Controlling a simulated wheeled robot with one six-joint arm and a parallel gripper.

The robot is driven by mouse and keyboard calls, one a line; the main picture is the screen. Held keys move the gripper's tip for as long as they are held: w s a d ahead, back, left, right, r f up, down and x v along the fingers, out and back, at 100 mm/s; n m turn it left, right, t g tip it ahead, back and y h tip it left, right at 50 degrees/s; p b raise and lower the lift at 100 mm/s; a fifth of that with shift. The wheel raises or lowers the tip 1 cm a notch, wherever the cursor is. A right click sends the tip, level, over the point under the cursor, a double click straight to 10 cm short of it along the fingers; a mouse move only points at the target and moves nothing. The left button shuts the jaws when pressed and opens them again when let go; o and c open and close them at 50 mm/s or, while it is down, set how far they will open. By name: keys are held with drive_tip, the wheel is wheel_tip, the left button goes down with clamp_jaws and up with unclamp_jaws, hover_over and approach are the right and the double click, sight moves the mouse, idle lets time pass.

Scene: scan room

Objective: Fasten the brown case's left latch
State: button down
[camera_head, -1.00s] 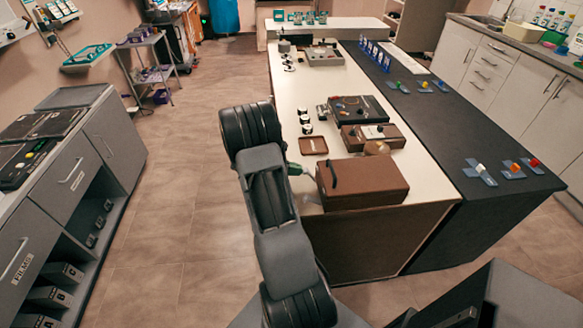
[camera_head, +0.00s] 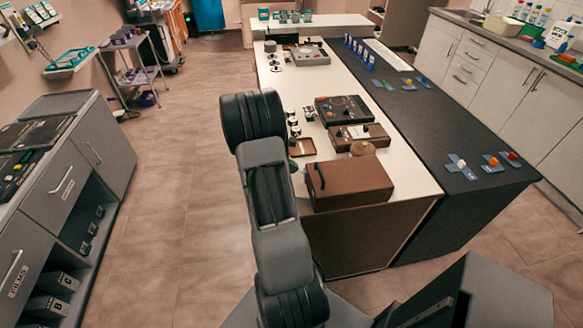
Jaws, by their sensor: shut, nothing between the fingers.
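The brown case (camera_head: 352,187) sits closed at the near left corner of the long table's cream top. A dark handle (camera_head: 320,176) shows at its left end. Its latches are too small or hidden to make out, so I cannot tell whether the left one is fastened. My arm stands upright in the middle of the picture, just left of the case. My gripper is hidden behind the arm; only a small greenish sliver shows at the arm's right edge, near the case's far left corner. I cannot see any contact with the case.
Behind the case stand a round tan object (camera_head: 362,148), a brown device (camera_head: 359,136), a black device (camera_head: 342,109) and a small brown tray (camera_head: 303,147). The dark counter (camera_head: 440,150) adjoins on the right. A grey cabinet (camera_head: 70,190) stands left, with clear floor between.

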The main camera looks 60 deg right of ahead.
drive_tip(key=shift+r+p, duration=0.3)
drive_tip(key=shift+r, duration=0.3)
drive_tip(key=shift+w+a+r, duration=0.1)
drive_tip(key=shift+w+r, duration=0.05)
drive_tip(key=shift+r, duration=0.1)
drive_tip(key=p+v, duration=0.6)
drive_tip(key=v, duration=0.3)
drive_tip(key=shift+r, duration=0.35)
